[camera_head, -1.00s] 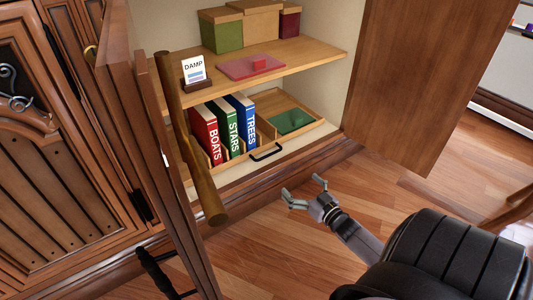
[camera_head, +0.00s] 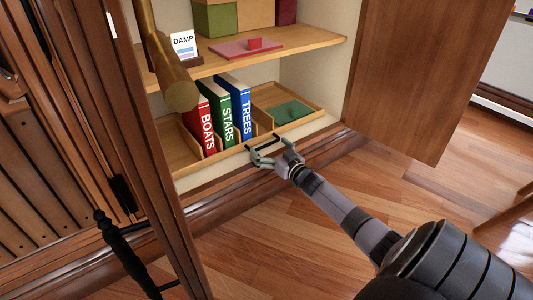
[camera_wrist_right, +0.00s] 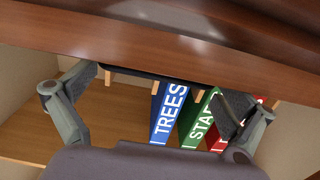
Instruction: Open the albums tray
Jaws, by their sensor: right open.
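The albums tray (camera_head: 304,121) sits on the cabinet's lower shelf. It holds a red BOATS album (camera_head: 205,125), a green STARS album (camera_head: 226,118) and a blue TREES album (camera_head: 244,105), all upright. A black bar handle (camera_head: 262,143) is on its front. My right gripper (camera_head: 266,149) is open at the handle, with its fingers spread. In the right wrist view the handle (camera_wrist_right: 150,74) lies across the space between the fingers, just ahead of them; contact cannot be told. My left gripper is not in view.
An open cabinet door (camera_head: 420,80) stands to the right. The upper shelf (camera_head: 300,45) holds a DAMP card (camera_head: 184,44) and a red lidded piece (camera_head: 240,48). The floor in front is clear.

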